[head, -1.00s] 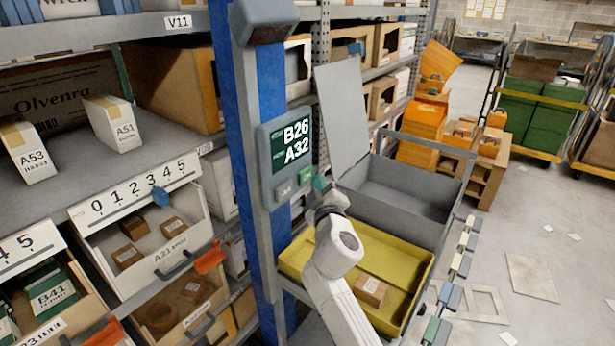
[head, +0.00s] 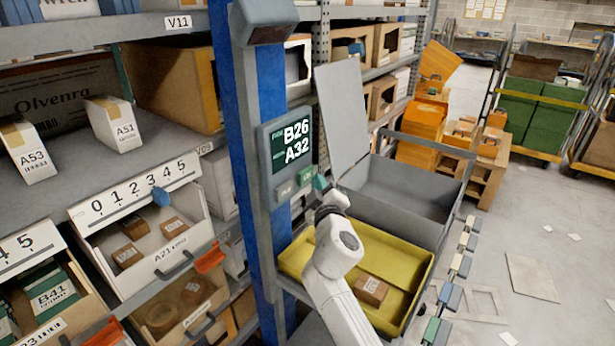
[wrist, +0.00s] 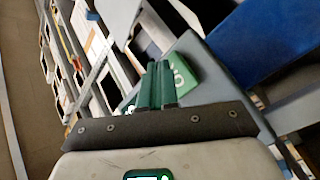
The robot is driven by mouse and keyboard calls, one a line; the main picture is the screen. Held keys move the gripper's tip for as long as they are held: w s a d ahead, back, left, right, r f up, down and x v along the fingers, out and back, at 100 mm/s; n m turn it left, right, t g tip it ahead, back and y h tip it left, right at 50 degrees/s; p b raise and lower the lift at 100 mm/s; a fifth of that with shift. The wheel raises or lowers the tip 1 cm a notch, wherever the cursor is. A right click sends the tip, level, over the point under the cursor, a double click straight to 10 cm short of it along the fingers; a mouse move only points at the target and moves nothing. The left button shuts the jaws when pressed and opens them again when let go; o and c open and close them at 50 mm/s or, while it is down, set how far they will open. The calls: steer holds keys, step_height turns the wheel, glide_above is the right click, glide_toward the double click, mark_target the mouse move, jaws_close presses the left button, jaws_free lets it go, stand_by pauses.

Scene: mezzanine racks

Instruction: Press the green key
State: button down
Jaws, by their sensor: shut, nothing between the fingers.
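The green key (head: 307,174) is on the lower edge of the grey display panel (head: 287,140), which reads B26 and A32, on the blue post. My gripper (head: 319,183) is just to the right of the green key in the head view, with its green fingers together. In the wrist view the shut fingers (wrist: 158,70) point at the panel, and the green key (wrist: 183,75) shows just right of their tips, partly hidden behind them. I cannot tell whether the tips touch the key. A grey key (head: 286,190) sits left of the green one.
Below my arm is a yellow tray (head: 415,290) with a small box (head: 370,290). Behind it stands a grey bin (head: 400,190) with a raised grey panel (head: 341,120). Shelves with a labelled drawer (head: 150,255) are at left. Open floor lies at right.

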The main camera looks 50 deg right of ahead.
steer(key=shift+w, duration=0.1)
stand_by(0.3)
steer(key=shift+w+b, duration=0.3)
steer(key=shift+w+b, duration=0.3)
steer(key=shift+w, duration=0.2)
stand_by(0.9)
steer(key=shift+s, duration=0.9)
steer(key=s+p, duration=0.2)
steer(key=s, duration=0.3)
stand_by(0.3)
stand_by(0.8)
